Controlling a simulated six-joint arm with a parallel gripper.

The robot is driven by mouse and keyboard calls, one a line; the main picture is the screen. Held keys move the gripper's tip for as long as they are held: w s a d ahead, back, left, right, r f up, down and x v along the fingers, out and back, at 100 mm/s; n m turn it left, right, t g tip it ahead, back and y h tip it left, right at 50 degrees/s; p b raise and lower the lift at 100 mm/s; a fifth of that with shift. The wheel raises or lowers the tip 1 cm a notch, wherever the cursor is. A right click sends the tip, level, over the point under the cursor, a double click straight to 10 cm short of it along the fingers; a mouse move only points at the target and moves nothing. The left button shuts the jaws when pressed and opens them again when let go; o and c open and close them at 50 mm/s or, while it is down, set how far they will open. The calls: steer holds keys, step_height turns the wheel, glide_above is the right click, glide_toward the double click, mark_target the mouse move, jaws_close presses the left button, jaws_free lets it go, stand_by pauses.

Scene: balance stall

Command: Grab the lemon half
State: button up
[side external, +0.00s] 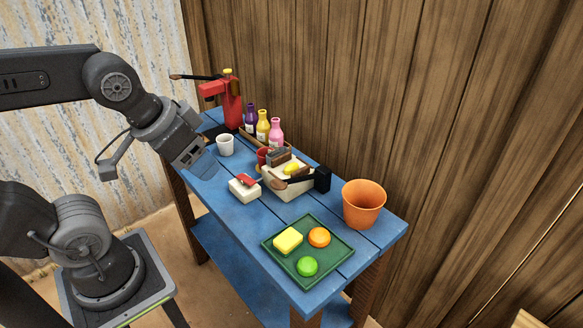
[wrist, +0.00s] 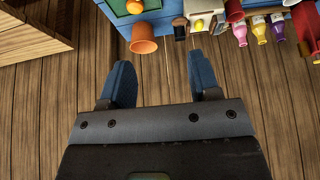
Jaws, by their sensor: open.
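The lemon half appears to be the small yellow piece (side external: 292,168) in a cream box (side external: 290,189) near the middle of the blue table. Dark and brown items crowd around it and hide part of it. A small yellow spot, likely the same piece, shows at the top of the wrist view (wrist: 199,24). My gripper (side external: 203,163) is open and empty, up and left of the box in the side view, apart from it. Its two blue fingers (wrist: 162,80) are spread in the wrist view with only wooden planks between them.
A white cup (side external: 225,145), a small white block with a red top (side external: 244,188) and several bottles (side external: 262,126) stand nearby. An orange pot (side external: 364,204) is at the right. A green tray (side external: 327,270) at the front holds a yellow block and two round fruits.

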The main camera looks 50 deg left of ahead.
steer(key=shift+o, duration=0.4)
steer(key=m+g, duration=0.6)
steer(key=m, duration=1.4)
glide_above(290, 162)
step_height(290, 162, down, 8)
step_height(290, 162, down, 14)
steer(key=shift+r, duration=0.25)
steer(key=shift+c, duration=0.2)
steer(key=c, duration=0.6)
